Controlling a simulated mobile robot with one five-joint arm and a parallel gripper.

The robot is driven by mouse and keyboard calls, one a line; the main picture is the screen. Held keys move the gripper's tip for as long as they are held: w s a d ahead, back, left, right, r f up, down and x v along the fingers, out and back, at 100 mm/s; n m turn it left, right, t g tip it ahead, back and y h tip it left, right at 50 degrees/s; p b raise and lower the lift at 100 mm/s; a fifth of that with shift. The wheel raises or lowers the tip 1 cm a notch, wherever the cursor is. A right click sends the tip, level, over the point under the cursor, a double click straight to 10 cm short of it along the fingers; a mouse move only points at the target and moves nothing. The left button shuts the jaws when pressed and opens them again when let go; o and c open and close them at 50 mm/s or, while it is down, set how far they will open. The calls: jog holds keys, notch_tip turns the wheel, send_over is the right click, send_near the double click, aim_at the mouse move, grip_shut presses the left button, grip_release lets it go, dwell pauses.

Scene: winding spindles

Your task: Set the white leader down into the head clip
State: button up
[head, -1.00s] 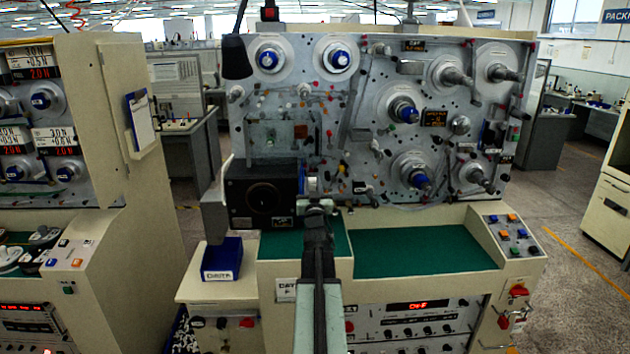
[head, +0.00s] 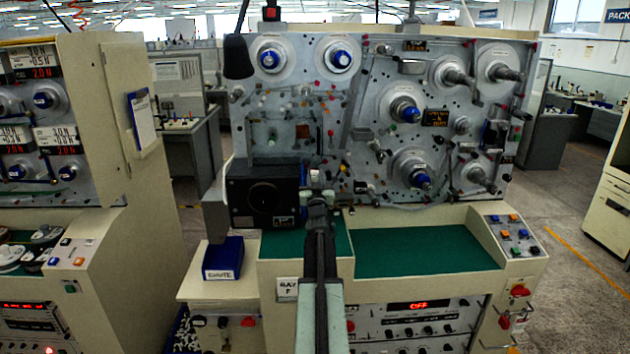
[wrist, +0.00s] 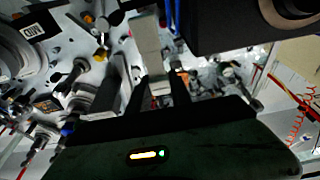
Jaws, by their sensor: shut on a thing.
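My gripper (head: 319,195) is in front of the machine's metal panel, just right of a dark box with a round opening (head: 263,199). In the wrist view its two dark fingers (wrist: 157,90) are shut on a pale strip, which I take as the white leader (wrist: 147,42). The strip runs out between and beyond the fingertips. In the head view the leader is small and partly hidden by my gripper. I cannot make out the head clip for certain in either view, nor whether the leader touches it.
The dark box stands close on the left. Blue-hubbed reels (head: 404,111) and many small pins fill the panel (head: 350,140). Below is a green work surface (head: 425,250), clear on the right. A blue bin (head: 223,259) sits on the left shelf.

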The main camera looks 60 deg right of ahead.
jog(key=x, duration=0.2)
jog(key=f+x, duration=0.1)
jog(key=x, duration=0.2)
jog(key=shift+d+f, duration=0.1)
jog(key=shift+d, duration=0.05)
jog(key=shift+w+d+f, duration=0.1)
jog(key=shift+d+f, duration=0.05)
jog(key=shift+f, duration=0.1)
notch_tip(320, 180, down, 3)
jog(key=b, duration=0.3)
jog(key=shift+r, duration=0.1)
jog(key=shift+r, duration=0.1)
jog(key=o, duration=1.1)
jog(key=shift+c, duration=0.2)
jog(key=shift+a, duration=0.2)
jog(key=b+v, duration=0.2)
jog(key=v, duration=0.5)
jog(key=shift+s+a, duration=0.25)
jog(key=shift+s, duration=0.05)
